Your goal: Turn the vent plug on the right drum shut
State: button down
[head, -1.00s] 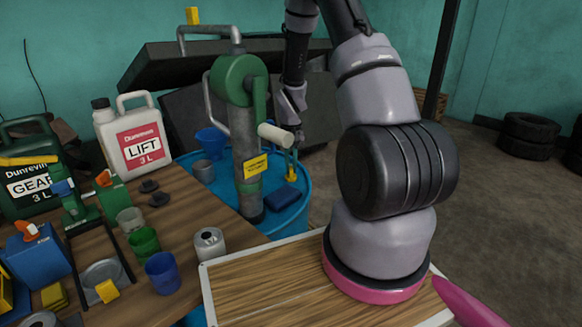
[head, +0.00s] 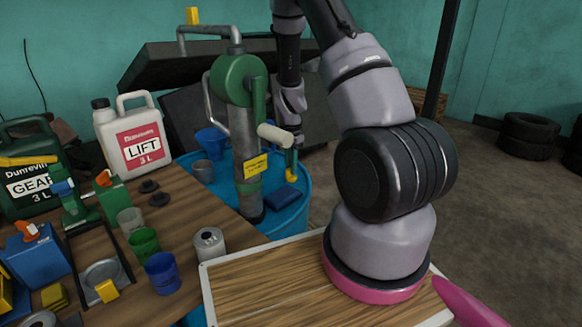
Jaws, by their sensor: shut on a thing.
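The blue drum (head: 298,210) stands behind the wooden table, with a hand pump (head: 243,130) upright on its top. The small yellow vent plug (head: 291,171) is on the drum top, right of the pump. My gripper (head: 290,160) reaches down from above, its thin fingers shut on the plug and seen nearly edge-on. The pump's cream handle grip (head: 275,137) hides part of the gripper. The plug's lower edge and thread are too small to make out.
A dark blue block (head: 282,198), a blue funnel (head: 210,141) and a grey cup (head: 203,171) are on the drum top. The table (head: 185,215) holds cups, a white LIFT jug (head: 133,138) and other containers. Tyres (head: 527,136) lie on the floor at right.

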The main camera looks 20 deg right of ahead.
jog(key=shift+m, duration=0.5)
jog(key=c, duration=0.9)
grip_release()
notch_tip(320, 180, up, 11)
jog(key=shift+f, duration=0.1)
